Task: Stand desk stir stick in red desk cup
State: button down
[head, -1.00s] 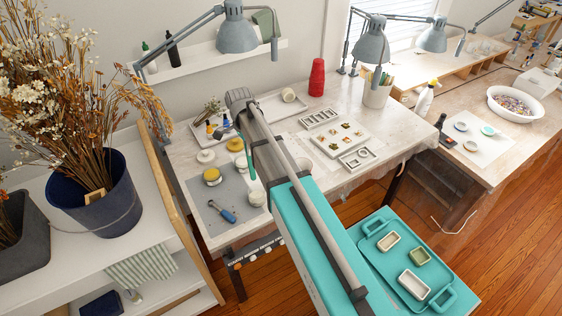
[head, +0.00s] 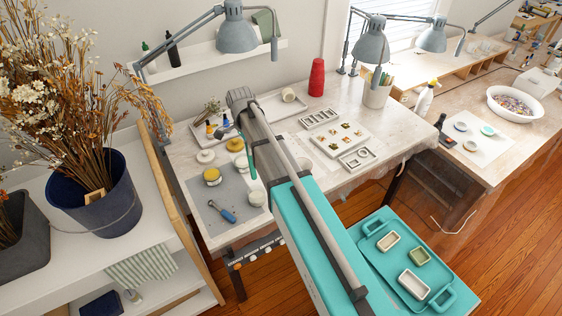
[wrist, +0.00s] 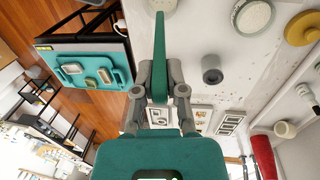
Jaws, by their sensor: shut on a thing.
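My gripper (wrist: 159,88) is shut on a flat dark green stick (wrist: 159,45), which sticks out past the fingertips in the wrist view. The stick also shows in the head view (head: 250,163), hanging above the left part of the worktable beside my arm. The fingers are hard to make out there. A tall red cup (head: 317,77) with ridged sides, perhaps a stack, stands at the back of the table near the wall. It is at the lower right of the wrist view (wrist: 263,157). The stick is well apart from it. I cannot see into the cup.
The worktable (head: 395,140) holds a tray of small pieces (head: 341,140), a tipped white cup (head: 289,95) and a pot of tools (head: 377,95) right of the red cup. Lamps (head: 237,35) overhang the back. A grey mat (head: 208,190) holds jars and a blue-handled tool.

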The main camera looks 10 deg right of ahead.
jog(key=w+d+r+p, duration=0.1)
jog(key=d, duration=0.9)
jog(key=w+d+r+t+p, duration=0.1)
jog(key=w+d, duration=0.1)
jog(key=d, duration=0.9)
jog(key=shift+w+r+t+p, duration=0.15)
jog(key=shift+r+t+p, duration=0.1)
jog(key=shift+t+p, duration=0.1)
jog(key=shift+f+b, duration=1.9)
jog(key=shift+b, duration=0.05)
jog(key=shift+f, duration=0.1)
jog(key=shift+f+b, duration=0.8)
jog(key=shift+b, duration=0.05)
